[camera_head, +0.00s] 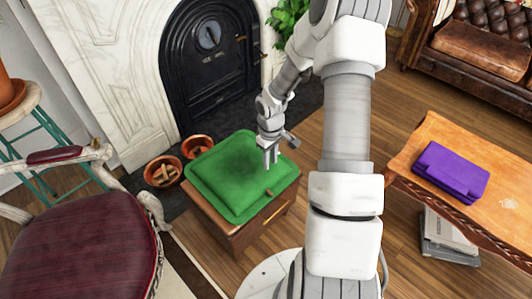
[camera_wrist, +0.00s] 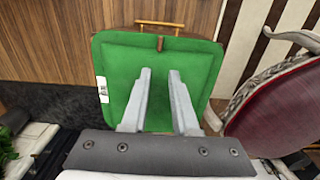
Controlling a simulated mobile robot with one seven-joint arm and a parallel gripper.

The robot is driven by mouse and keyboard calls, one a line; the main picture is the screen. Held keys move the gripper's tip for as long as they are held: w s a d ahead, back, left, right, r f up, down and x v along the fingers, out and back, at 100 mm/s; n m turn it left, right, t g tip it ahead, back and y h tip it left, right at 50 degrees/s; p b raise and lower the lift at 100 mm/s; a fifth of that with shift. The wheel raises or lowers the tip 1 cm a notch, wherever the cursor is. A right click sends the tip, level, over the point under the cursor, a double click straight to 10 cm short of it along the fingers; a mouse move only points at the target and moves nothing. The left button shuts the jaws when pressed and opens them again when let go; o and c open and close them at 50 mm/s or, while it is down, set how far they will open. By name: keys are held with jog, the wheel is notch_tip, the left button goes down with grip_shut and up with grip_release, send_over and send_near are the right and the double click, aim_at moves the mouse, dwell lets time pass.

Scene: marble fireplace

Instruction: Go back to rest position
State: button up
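My gripper (camera_head: 270,158) hangs over the right part of a green cushion (camera_head: 222,178) in the head view. In the wrist view, the two fingers of my gripper (camera_wrist: 160,85) are apart, with only the green cushion (camera_wrist: 120,65) showing behind them. My gripper is open and empty. I cannot tell the exact gap between the fingertips and the cushion. The cushion lies on a wooden chest (camera_head: 260,228) with a metal handle.
A red armchair (camera_head: 85,250) stands at the left. Two pots with wood (camera_head: 162,173) sit by the black fireplace (camera_head: 212,65).

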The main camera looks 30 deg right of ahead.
jog(key=s+a+r+m+t+h, duration=0.1)
jog(key=s+a+r, duration=0.15)
jog(key=r, duration=0.95)
jog(key=s+a+r+m+t+h, duration=0.1)
jog(key=s+a+r, duration=0.15)
jog(key=r, duration=0.85)
jog(key=s+a+r+m+t+y, duration=0.1)
jog(key=s+a+r+t, duration=0.1)
jog(key=s+a+r, duration=0.35)
jog(key=s+a+r+m+t+y, duration=0.1)
jog(key=s+a+r+t, duration=0.1)
jog(key=s+r, duration=0.6)
notch_tip(320, 180, up, 13)
jog(key=s+p, duration=0.1)
jog(key=p, duration=1.4)
jog(key=shift+s+r, duration=0.15)
jog(key=shift+s, duration=0.15)
